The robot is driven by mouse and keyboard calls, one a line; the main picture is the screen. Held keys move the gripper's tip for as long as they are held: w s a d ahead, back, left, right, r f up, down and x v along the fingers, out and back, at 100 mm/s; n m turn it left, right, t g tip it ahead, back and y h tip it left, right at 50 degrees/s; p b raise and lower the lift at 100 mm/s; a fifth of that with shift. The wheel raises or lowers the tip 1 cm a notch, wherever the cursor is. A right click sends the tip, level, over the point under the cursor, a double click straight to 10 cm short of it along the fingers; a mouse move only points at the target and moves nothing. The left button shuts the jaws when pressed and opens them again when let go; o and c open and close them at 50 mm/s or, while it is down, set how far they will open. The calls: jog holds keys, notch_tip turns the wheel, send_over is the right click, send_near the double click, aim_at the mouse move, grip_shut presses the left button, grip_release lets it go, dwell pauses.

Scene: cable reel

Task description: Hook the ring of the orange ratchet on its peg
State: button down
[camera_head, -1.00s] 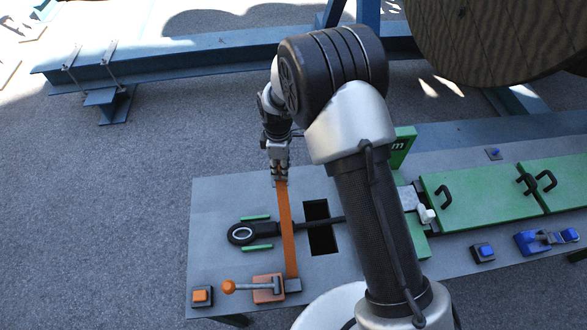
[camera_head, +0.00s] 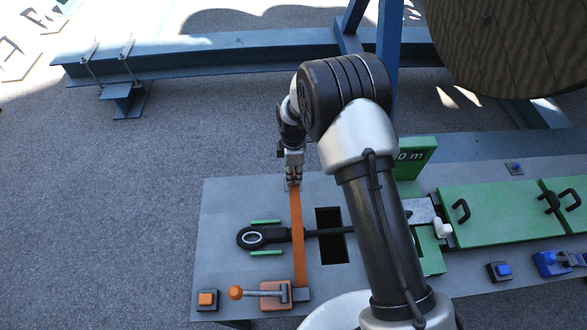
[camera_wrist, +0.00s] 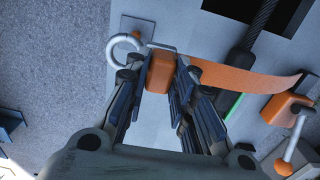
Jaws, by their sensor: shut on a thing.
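My gripper (camera_head: 293,182) is shut on the orange block (camera_wrist: 160,72) at the end of the orange strap, over the far edge of the grey table. A pale metal ring (camera_wrist: 125,50) joins this block and sticks out past the fingertips at upper left in the wrist view. A small grey plate (camera_wrist: 137,24) lies beside the ring; I cannot tell whether the ring is around a peg there. The orange strap (camera_head: 297,235) runs from my gripper to the orange ratchet (camera_head: 271,296) at the table's front, which has a lever with an orange knob (camera_head: 235,292).
The strap crosses over a black cable with an eye end (camera_head: 251,238) between green guides. A dark rectangular opening (camera_head: 330,250) lies right of the strap. An orange button (camera_head: 207,299) is at the front left. Green covers (camera_head: 490,214) stand at right. The left table top (camera_head: 222,215) is clear.

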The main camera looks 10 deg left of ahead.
jog(key=shift+f+b, duration=0.85)
jog(key=shift+f, duration=1.05)
jog(key=shift+f+b, duration=2.35)
dwell(1.7)
jog(key=c, duration=1.3)
grip_release()
notch_tip(320, 180, up, 12)
jog(key=shift+r, duration=0.1)
